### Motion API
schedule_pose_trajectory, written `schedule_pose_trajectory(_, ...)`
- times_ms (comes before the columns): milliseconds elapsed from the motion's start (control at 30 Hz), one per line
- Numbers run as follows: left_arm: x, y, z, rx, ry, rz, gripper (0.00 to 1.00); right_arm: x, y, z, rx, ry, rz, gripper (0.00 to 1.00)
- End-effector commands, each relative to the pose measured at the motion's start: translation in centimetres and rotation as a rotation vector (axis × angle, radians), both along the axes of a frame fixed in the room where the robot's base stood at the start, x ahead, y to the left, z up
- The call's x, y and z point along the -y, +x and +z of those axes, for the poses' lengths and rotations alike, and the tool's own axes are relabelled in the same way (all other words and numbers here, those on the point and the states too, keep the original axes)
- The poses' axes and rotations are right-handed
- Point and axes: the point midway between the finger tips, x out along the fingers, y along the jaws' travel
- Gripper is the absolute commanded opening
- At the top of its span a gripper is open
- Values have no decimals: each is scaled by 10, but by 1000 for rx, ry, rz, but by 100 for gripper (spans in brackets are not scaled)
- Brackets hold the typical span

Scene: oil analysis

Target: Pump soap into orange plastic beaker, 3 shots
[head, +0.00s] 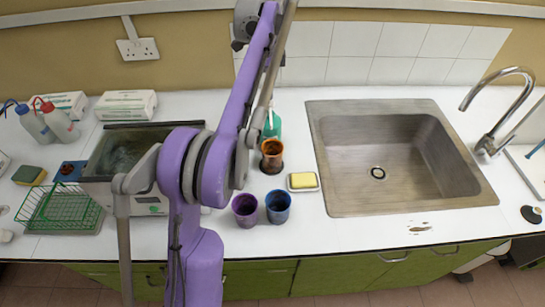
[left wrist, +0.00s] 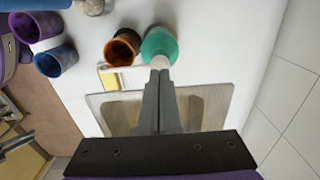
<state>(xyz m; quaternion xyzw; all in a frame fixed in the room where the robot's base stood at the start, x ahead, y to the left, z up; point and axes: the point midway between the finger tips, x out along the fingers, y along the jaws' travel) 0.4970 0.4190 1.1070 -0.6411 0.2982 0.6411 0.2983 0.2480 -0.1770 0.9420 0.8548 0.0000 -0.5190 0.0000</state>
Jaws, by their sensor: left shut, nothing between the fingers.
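The orange plastic beaker (head: 271,147) stands on the counter left of the sink; it also shows in the left wrist view (left wrist: 121,49). The teal soap bottle (head: 273,125) stands just behind it, partly hidden by my arm in the head view. In the left wrist view the bottle (left wrist: 160,42) is beside the beaker, its pale pump top (left wrist: 159,62) at my fingertips. My left gripper (left wrist: 159,74) is shut and empty, its tips over or against the pump top; I cannot tell whether they touch. My right gripper is not in view.
A purple cup (head: 245,209) and a blue cup (head: 278,206) stand in front of the beaker. A yellow sponge on a dish (head: 303,181) lies to the right, next to the steel sink (head: 319,165). A metal bath (head: 117,128) and a green wire basket (head: 52,212) are at left.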

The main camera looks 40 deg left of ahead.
Motion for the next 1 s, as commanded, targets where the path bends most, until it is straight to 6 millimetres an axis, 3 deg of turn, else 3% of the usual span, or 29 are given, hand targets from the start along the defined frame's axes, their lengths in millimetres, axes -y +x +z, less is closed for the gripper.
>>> schedule_pose_trajectory(567,0,0,-1,0,0,0,0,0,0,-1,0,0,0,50)
schedule_pose_trajectory(1000,0,0,-16,-1,-1,0,0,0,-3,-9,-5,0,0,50)
